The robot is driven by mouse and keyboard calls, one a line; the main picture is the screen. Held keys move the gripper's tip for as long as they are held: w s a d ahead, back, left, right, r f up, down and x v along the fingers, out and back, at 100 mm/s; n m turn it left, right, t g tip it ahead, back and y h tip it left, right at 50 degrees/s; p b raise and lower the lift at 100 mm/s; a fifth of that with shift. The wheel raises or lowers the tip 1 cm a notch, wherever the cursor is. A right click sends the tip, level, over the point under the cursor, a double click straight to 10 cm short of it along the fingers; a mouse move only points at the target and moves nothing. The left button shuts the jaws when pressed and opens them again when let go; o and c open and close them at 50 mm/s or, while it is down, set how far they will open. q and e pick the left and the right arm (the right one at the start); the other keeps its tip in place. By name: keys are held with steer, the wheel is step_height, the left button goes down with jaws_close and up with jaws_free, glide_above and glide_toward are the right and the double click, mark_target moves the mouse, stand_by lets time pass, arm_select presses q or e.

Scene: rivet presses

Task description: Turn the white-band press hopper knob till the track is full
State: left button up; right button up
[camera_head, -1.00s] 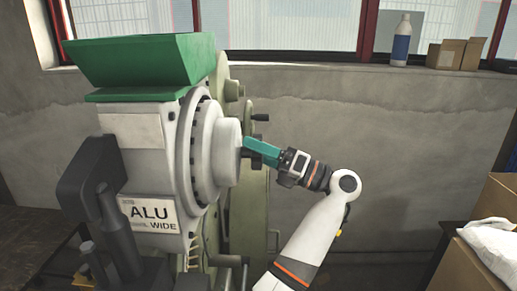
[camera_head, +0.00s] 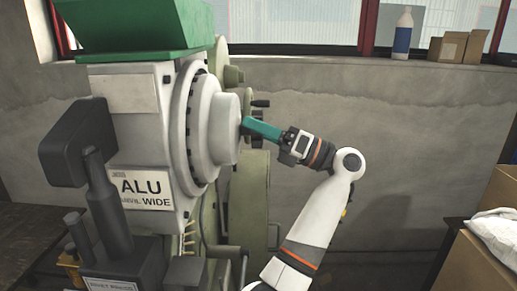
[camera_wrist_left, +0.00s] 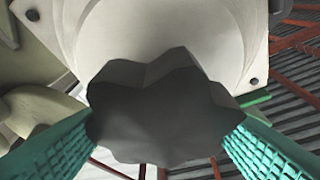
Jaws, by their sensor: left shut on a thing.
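The press has a green hopper (camera_head: 135,25), a pale body with a sign reading "ALU" and "WIDE" (camera_head: 143,189), and a white round drum (camera_head: 220,128) on its right side. My left gripper (camera_head: 262,129), with teal fingers, reaches the drum's right face from the right. In the left wrist view, a dark grey lobed knob (camera_wrist_left: 160,110) sits between both fingers, in front of a white round housing (camera_wrist_left: 165,40). The left gripper is shut on this knob. The fingers hide most of the knob in the head view. I cannot make out the track or its fill. My right gripper is not in view.
A pale green machine part (camera_head: 254,195) stands behind the drum. Dark levers (camera_head: 105,205) are at the press's front left. Cardboard boxes (camera_head: 480,262) with a white bag (camera_head: 497,232) stand at the right. A bottle (camera_head: 402,35) and small boxes (camera_head: 458,46) are on the window ledge.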

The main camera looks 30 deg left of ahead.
arm_select(q)
steer(key=n+g+b, duration=0.1)
steer(key=n+b, duration=0.1)
steer(key=b, duration=0.1)
steer(key=n+g+h+b, duration=0.1)
steer(key=n+b, duration=0.2)
steer(key=n+g+b, duration=0.1)
steer(key=n+b, duration=0.1)
steer(key=b, duration=0.1)
steer(key=shift+f+n+g, duration=0.3)
steer(key=shift+g, duration=0.1)
steer(key=n+g+h+b, duration=0.1)
steer(key=n, duration=0.1)
steer(key=shift+r+n, duration=0.15)
steer(key=shift+n, duration=0.15)
steer(key=n+g+h, duration=0.1)
steer(key=n, duration=0.1)
steer(key=shift+r+n+b, duration=0.1)
steer(key=shift+n+b, duration=0.2)
steer(key=shift+b, duration=0.1)
steer(key=n+g+h, duration=0.1)
steer(key=n, duration=0.1)
steer(key=shift+r+n, duration=0.1)
steer(key=shift+n, duration=0.2)
steer(key=n+h, duration=0.1)
steer(key=n, duration=0.2)
steer(key=n+g+h+p, duration=0.1)
steer(key=n+h, duration=0.1)
steer(key=n, duration=0.1)
steer(key=shift+d, duration=0.1)
